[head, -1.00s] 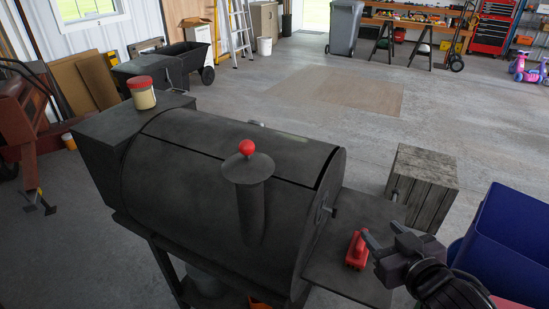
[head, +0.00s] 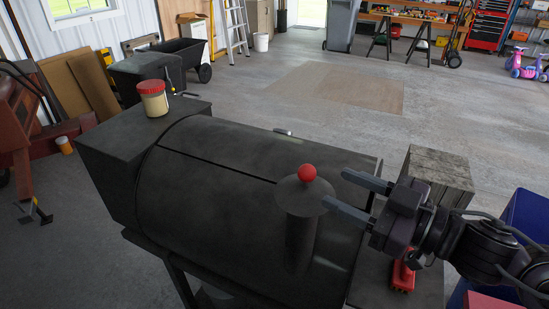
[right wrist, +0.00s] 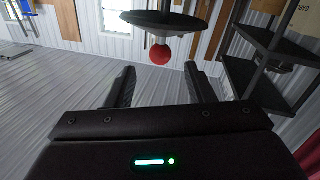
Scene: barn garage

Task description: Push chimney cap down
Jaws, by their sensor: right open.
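The chimney cap (head: 303,195) is a dark round disc with a red ball knob (head: 307,172) on top. It sits on the upright chimney pipe (head: 300,243) in front of the black grill barrel (head: 215,190). My right gripper (head: 336,188) is open and empty, just right of the cap, with its fingers pointing left towards it. In the right wrist view the cap (right wrist: 165,22) and its red knob (right wrist: 160,54) appear inverted, beyond and between the open fingertips (right wrist: 159,78). The gap between cap and pipe is hard to judge. My left gripper is not in view.
A jar with a red lid (head: 153,98) stands on the hopper box (head: 130,137) at the left. A red brush-like tool (head: 402,277) lies on the side shelf under my right arm. A wooden block (head: 440,168) and a blue bin (head: 528,215) stand to the right.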

